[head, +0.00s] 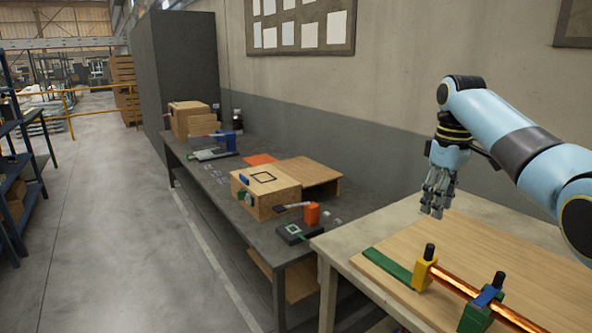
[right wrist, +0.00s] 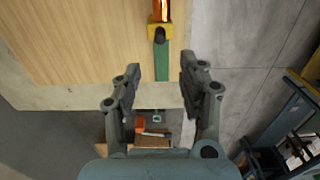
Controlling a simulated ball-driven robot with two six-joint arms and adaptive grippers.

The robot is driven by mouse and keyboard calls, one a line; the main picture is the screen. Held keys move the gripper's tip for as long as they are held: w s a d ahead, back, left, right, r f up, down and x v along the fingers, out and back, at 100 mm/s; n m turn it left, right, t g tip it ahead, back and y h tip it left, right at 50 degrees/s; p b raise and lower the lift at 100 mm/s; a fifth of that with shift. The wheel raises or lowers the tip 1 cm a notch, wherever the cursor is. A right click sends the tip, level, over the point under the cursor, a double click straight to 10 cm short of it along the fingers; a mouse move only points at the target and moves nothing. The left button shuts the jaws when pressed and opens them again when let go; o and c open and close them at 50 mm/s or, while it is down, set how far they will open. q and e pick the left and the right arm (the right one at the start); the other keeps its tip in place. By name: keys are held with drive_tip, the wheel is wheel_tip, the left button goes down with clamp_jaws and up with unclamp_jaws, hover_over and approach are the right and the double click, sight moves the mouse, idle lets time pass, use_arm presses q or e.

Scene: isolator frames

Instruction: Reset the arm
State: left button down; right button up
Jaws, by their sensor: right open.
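My right arm comes in from the right side of the head view, over the light wooden table. My right gripper (head: 438,204) points down above the table's far left part, apart from anything on it. In the right wrist view its two fingers (right wrist: 161,85) stand wide apart with nothing between them. Below it lies a wooden board (head: 460,245) with a green strip (head: 390,267). A copper-coloured rod (head: 462,287) rests in a yellow holder (head: 423,274) and a green holder (head: 476,318) with a blue clamp. My left gripper is not in view.
A dark workbench (head: 225,180) along the wall bears wooden boxes (head: 265,190), an orange cylinder (head: 312,213), a small dark device (head: 293,232) and a blue tool (head: 226,141). A blue shelf rack (head: 15,165) stands at left. The floor (head: 110,230) between is clear.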

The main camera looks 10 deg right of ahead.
drive_tip(key=s+a+f+t+h, duration=0.1)
drive_tip(key=s+a+f, duration=0.2)
drive_tip(key=s+f, duration=0.35)
drive_tip(key=s+a+f, duration=0.4)
drive_tip(key=s+f, duration=0.2)
drive_tip(key=s, duration=0.1)
drive_tip(key=s+a+r+m+t, duration=0.1)
drive_tip(key=s+a+r+m, duration=0.15)
drive_tip(key=s, duration=0.85)
drive_tip(key=s+a+r+m+t, duration=0.15)
drive_tip(key=s+a, duration=0.25)
drive_tip(key=s, duration=0.6)
wheel_tip(320, 180, down, 36)
drive_tip(key=s+d+g+b, duration=0.1)
drive_tip(key=s+d+b, duration=0.2)
drive_tip(key=b, duration=0.6)
drive_tip(key=s+f+g+b, duration=0.1)
drive_tip(key=s+f+b, duration=0.2)
drive_tip(key=s+f, duration=0.6)
drive_tip(key=s+f+b, duration=0.4)
drive_tip(key=s+f, duration=0.4)
drive_tip(key=f, duration=0.5)
drive_tip(key=shift+s+d+f+g, duration=0.15)
drive_tip(key=shift+s+d+g, duration=0.05)
drive_tip(key=shift+s+g, duration=0.2)
